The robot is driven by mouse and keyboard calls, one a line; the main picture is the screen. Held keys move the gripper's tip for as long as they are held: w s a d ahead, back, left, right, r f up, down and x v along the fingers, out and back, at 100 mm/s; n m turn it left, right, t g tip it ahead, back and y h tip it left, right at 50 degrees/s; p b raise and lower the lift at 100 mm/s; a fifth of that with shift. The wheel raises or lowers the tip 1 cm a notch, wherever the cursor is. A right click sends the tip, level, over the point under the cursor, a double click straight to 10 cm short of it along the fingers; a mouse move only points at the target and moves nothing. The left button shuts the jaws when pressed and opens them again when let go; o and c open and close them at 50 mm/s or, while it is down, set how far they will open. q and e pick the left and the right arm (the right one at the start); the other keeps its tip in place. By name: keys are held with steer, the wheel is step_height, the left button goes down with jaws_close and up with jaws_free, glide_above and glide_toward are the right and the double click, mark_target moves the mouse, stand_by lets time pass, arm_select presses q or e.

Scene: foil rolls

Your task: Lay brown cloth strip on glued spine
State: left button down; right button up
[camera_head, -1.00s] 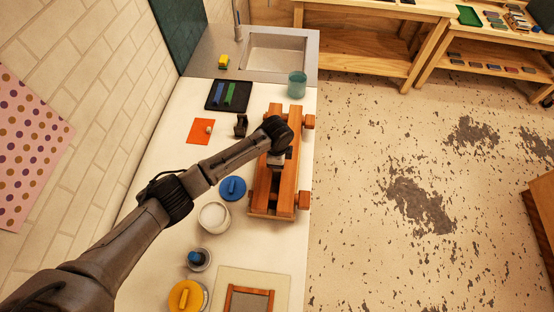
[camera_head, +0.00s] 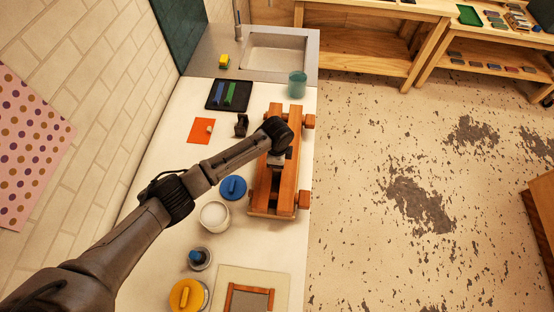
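My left arm reaches in from the lower left, and my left gripper (camera_head: 276,160) points down over the middle of a wooden press (camera_head: 287,190) with two long boards and side knobs. The fingertips are too small and dark to tell whether they are open or shut. The glued spine is not clearly visible; the dark gap between the boards is partly hidden by my arm. I cannot make out a brown cloth strip. My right gripper is not in view.
On the white counter (camera_head: 172,130) stand a black tray (camera_head: 213,105) with blue and green bars, an orange sheet (camera_head: 199,133), a teal cup (camera_head: 297,84), a white tub (camera_head: 214,216), a blue lid (camera_head: 233,188) and a yellow lid (camera_head: 187,296). A sink (camera_head: 275,52) is at the back.

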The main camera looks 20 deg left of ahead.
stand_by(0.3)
arm_select(q)
steer(key=shift+p, duration=0.3)
stand_by(0.5)
steer(key=c, duration=1.1)
jaws_free()
steer(key=shift+o, duration=0.3)
steer(key=shift+o, duration=0.5)
steer(key=shift+o, duration=1.1)
steer(key=shift+r, duration=0.1)
